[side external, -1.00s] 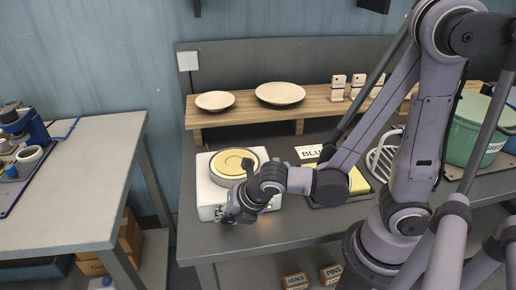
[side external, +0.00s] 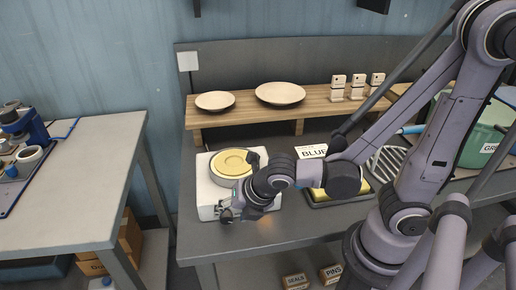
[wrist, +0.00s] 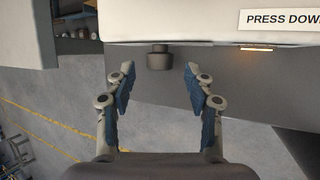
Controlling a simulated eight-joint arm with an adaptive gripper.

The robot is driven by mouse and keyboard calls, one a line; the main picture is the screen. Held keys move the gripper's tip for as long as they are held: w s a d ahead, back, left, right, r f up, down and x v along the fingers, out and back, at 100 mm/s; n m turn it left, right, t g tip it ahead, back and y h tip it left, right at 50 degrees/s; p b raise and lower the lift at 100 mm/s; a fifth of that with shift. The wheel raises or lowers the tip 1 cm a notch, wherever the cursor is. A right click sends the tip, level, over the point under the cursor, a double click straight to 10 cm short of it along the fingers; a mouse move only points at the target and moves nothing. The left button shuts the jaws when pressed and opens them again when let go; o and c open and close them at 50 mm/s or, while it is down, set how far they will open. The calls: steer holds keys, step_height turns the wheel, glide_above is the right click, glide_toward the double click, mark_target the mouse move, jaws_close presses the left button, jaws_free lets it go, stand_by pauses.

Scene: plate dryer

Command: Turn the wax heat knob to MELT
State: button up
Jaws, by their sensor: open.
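The white wax heater (side external: 208,192) stands at the table's left end with a round yellow wax pot (side external: 232,163) on top. In the wrist view its white body (wrist: 170,20) spans the top, with a dark round knob (wrist: 159,57) below its front edge. My gripper (side external: 232,208) is at the heater's front; its two blue-padded fingers also show in the wrist view (wrist: 159,78). They are open and empty, one on each side of the knob's line, with the knob a little beyond the tips. The knob's markings and setting cannot be read.
A glowing orange strip (wrist: 256,49) and a "PRESS DOWN" label (wrist: 282,19) are right of the knob. A yellow block in a tray (side external: 325,193) lies right of the heater. A wooden shelf (side external: 240,118) with two plates stands behind. The floor in front is open.

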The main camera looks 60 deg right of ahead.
steer(key=v, duration=0.9)
stand_by(0.4)
steer(key=shift+r, duration=0.1)
steer(key=w+d+r+m, duration=0.1)
steer(key=d+m, duration=0.4)
steer(key=m, duration=0.8)
steer(key=w+d+r+m, duration=0.1)
steer(key=d+m, duration=0.4)
steer(key=m, duration=0.8)
steer(key=shift+w+t, duration=0.25)
steer(key=shift+t, duration=0.15)
